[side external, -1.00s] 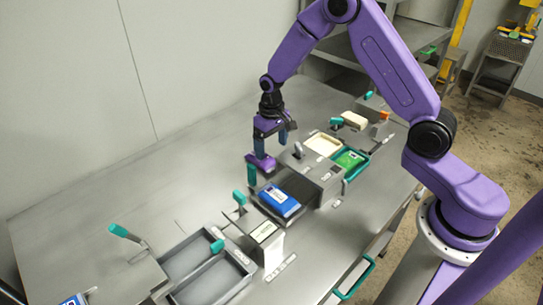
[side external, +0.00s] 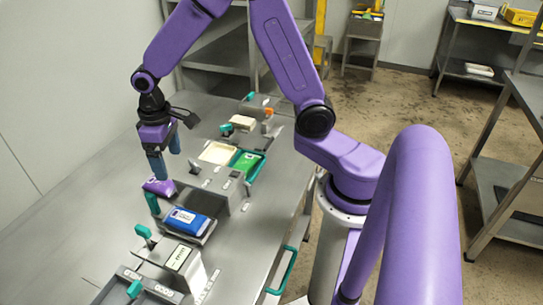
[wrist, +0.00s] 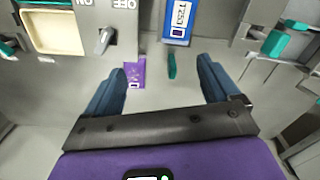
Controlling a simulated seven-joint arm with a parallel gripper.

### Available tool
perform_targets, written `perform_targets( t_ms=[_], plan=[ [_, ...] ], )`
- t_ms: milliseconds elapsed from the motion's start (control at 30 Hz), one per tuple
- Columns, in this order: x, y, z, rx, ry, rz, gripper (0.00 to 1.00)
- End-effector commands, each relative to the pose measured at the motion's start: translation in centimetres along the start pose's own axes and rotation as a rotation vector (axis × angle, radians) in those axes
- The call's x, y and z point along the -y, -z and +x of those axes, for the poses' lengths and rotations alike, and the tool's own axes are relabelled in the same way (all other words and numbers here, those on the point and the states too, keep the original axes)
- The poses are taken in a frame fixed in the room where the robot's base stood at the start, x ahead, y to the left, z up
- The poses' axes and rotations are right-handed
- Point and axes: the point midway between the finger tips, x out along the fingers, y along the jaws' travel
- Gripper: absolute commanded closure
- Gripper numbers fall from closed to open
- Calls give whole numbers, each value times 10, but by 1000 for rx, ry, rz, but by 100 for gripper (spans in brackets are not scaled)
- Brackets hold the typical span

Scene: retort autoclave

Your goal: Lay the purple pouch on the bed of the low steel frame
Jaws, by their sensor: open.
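In the wrist view the purple pouch (wrist: 134,74) shows a small white label and sits ahead of the fingers, nearer the left one. My gripper (side external: 165,165) is open and empty just above the purple pouch; its blue fingers are wide apart in the wrist view (wrist: 160,85). A finger overlaps the pouch in the side view, and I cannot tell whether they touch. I cannot tell for sure which fixture is the low steel frame; a grey low support (side external: 209,233) holds the blue pouch.
The blue pouch (side external: 188,220) is close in front. A teal lever (side external: 152,203) stands beside the purple pouch. A cream pad (side external: 218,153) and a green pouch (side external: 245,161) lie farther right. A steel block (side external: 180,262) stands nearer the camera. The left bench top is clear.

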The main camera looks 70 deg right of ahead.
Motion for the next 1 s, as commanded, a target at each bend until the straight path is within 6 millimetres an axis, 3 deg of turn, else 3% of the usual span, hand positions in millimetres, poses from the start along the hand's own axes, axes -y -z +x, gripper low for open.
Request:
perform_targets(
  t_ms=[100, 300, 633, 800, 867, 1000],
  plan=[
    [24, -35, -19, -8, 2, -125, 11],
    [52, -101, -42, -12, 6, -332, 11],
    [63, -212, -61, -19, 13, -660, 11],
    [59, -246, -63, -20, 15, -763, 11],
    [58, -252, -63, -19, 15, -782, 6],
    [57, -257, -63, -18, 15, -800, 6]
  ],
)
